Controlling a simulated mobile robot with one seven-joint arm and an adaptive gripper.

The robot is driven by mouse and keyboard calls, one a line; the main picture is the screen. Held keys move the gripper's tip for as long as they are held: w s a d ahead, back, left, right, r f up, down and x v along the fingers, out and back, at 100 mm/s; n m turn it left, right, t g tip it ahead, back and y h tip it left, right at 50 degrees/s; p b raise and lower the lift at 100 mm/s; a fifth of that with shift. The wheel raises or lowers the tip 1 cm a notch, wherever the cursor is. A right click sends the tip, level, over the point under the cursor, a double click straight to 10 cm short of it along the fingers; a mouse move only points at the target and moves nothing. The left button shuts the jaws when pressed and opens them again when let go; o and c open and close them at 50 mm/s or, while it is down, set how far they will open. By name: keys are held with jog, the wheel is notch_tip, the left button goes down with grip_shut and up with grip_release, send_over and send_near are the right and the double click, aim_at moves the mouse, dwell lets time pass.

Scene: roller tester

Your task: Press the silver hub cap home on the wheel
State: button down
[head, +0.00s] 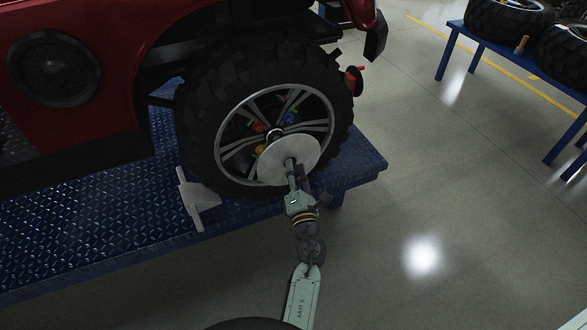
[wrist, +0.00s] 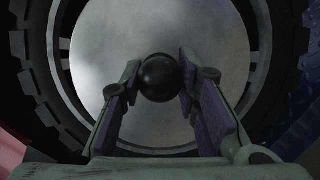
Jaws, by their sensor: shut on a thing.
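The silver hub cap (head: 303,158) is a round flat disc in front of the lower middle of the wheel (head: 235,160). In the wrist view the cap (wrist: 215,50) fills the middle, with the tyre (wrist: 35,75) around it. My gripper (head: 291,166) is shut on the dark round knob (wrist: 158,77) at the cap's centre, one finger on each side. In the head view the cap sits lower than the wheel's hub (head: 274,134) and covers part of the spokes. I cannot tell whether the cap touches the wheel.
The wheel belongs to a red vehicle (head: 95,110) on a blue treadplate platform (head: 130,215). A grey chock-like piece (head: 199,197) lies left of the wheel. Small coloured parts (head: 289,118) show behind the spokes. A blue table (head: 455,45) with tyres stands at upper right.

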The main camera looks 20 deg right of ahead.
aim_at(286, 157)
jog(key=shift+s, duration=0.1)
jog(key=shift+w+a+p, duration=0.1)
jog(key=shift+w+p, duration=0.2)
jog(key=shift+w, duration=2.65)
jog(key=shift+w, duration=0.15)
jog(key=shift+a+x, duration=0.15)
jog(key=shift+x, duration=0.7)
jog(key=shift+a+x, duration=0.2)
jog(key=shift+x, duration=0.65)
jog(key=c, duration=1.1)
grip_release()
jog(key=shift+w+f, duration=0.1)
jog(key=shift+f, duration=0.1)
